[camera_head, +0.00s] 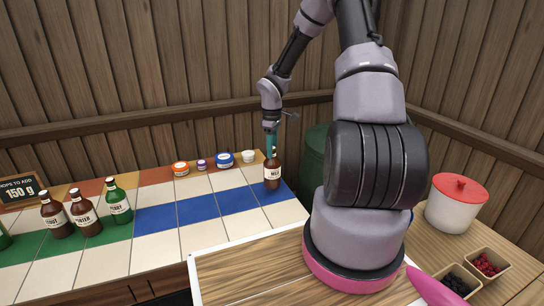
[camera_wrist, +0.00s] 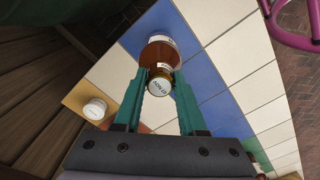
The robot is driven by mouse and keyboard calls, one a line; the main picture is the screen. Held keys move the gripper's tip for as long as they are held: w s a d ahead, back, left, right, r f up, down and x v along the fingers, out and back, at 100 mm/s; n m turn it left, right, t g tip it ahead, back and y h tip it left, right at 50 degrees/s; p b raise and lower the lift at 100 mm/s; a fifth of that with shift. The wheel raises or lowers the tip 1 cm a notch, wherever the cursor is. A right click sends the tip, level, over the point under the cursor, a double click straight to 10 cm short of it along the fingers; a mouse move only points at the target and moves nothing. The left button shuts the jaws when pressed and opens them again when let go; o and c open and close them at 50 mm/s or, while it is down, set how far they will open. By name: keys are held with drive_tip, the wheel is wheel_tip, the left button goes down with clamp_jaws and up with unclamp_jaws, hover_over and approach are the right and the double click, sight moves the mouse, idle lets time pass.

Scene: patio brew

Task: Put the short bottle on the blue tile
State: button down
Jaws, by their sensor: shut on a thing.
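A brown bottle (camera_head: 272,173) with a white label and pale cap is in my gripper (camera_head: 271,146), at the right end of the tiled counter. The bottle also shows in the wrist view (camera_wrist: 158,55), with its cap between my two teal fingers. My gripper is shut on its neck from above. The bottle looks upright over the blue tile (camera_head: 240,199) at the end of the blue row. Whether its base touches the tile I cannot tell. Blue tile surface (camera_wrist: 199,70) shows around the bottle in the wrist view.
Two brown bottles (camera_head: 83,212) (camera_head: 54,214) and a green bottle (camera_head: 118,201) stand on the left. Small jars (camera_head: 181,169) (camera_head: 224,159) and a white cup (camera_head: 248,156) line the back edge. A red-lidded pot (camera_head: 455,205) stands right. Blue tiles left of the held bottle are bare.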

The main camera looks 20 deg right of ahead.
sight(272, 167)
drive_tip(key=shift+f, duration=1.3)
drive_tip(key=shift+c, duration=2.4)
unclamp_jaws()
